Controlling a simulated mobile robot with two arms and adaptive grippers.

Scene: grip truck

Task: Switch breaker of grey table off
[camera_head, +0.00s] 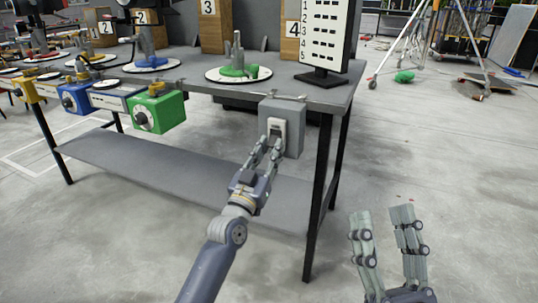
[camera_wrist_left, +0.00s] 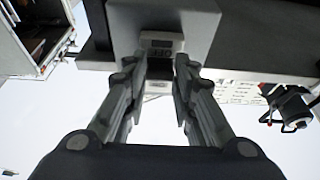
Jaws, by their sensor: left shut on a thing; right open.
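The grey breaker box (camera_head: 290,121) hangs on the front edge of the grey table (camera_head: 325,97), near its right corner. It has a light switch plate (camera_head: 277,127) on its face. My left gripper (camera_head: 270,146) is at the lower part of that plate, its fingers shut on the switch. In the left wrist view the breaker box (camera_wrist_left: 195,22) fills the top middle, and the switch (camera_wrist_left: 160,45) shows between the fingertips (camera_wrist_left: 160,65). The switch's exact position is hard to tell. My right gripper (camera_head: 382,215) is open and empty, over the floor at the lower right.
A green box with a black knob (camera_head: 157,112) and a blue box (camera_head: 74,98) hang further left on the table edge.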

